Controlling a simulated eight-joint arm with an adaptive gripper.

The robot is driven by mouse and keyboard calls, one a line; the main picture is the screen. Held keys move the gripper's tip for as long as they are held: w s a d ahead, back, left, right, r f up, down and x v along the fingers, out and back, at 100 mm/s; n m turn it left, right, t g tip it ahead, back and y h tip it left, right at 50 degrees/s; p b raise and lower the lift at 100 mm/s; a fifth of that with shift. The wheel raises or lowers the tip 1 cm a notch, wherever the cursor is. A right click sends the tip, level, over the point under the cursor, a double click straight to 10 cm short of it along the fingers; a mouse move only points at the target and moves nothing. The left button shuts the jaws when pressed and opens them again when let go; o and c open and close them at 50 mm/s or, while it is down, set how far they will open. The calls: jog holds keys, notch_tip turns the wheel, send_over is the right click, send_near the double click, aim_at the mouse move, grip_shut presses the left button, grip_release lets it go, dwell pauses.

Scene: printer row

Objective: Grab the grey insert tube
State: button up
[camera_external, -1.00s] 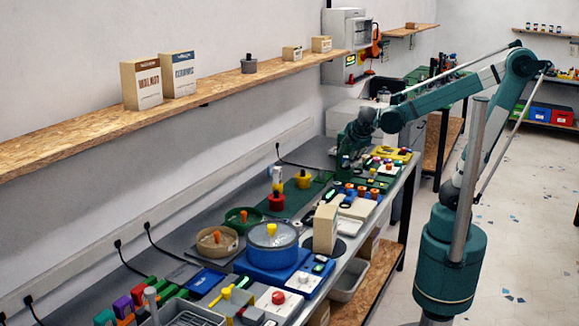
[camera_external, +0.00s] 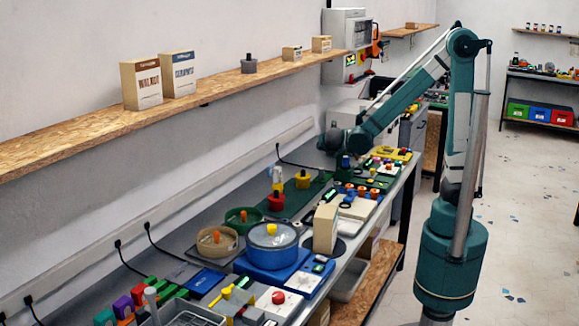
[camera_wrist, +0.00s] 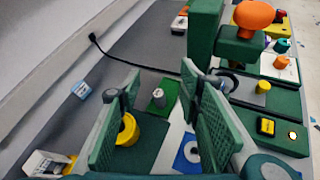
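My gripper (camera_wrist: 162,115) is open, with its two green ribbed fingers spread wide and nothing held between them. In the wrist view a short grey cylinder (camera_wrist: 158,98), which looks like the grey insert tube, stands upright on a small green block (camera_wrist: 170,90). It lies ahead of the fingertips, in the gap between them, and apart from both. In the external view my gripper (camera_external: 345,172) is low over the far part of the bench, and I cannot make out the tube there.
A yellow pot (camera_wrist: 128,131) is close by the left finger. A green post with an orange knob (camera_wrist: 254,15) rises to the right of the gripper. A yellow button (camera_wrist: 265,126) is further right. A cable (camera_wrist: 130,58) crosses the bench behind. A wooden shelf (camera_external: 200,93) hangs on the wall.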

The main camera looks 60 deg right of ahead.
jog(key=w+n, duration=0.1)
jog(key=h, duration=0.1)
send_near(322, 171)
jog(key=d+f, duration=0.1)
jog(key=w+d+f, duration=0.1)
jog(key=d, duration=0.1)
jog(key=shift+f+n, duration=0.1)
jog(key=shift+n, duration=0.3)
jog(key=shift+d, duration=0.1)
jog(key=shift+x, duration=1.25)
jog(key=shift+w+d, duration=0.1)
jog(key=shift+w, duration=0.1)
jog(key=shift+b+x, duration=0.95)
jog(key=shift+x, duration=1.5)
jog(key=shift+w, duration=0.2)
jog(key=shift+c, duration=0.7)
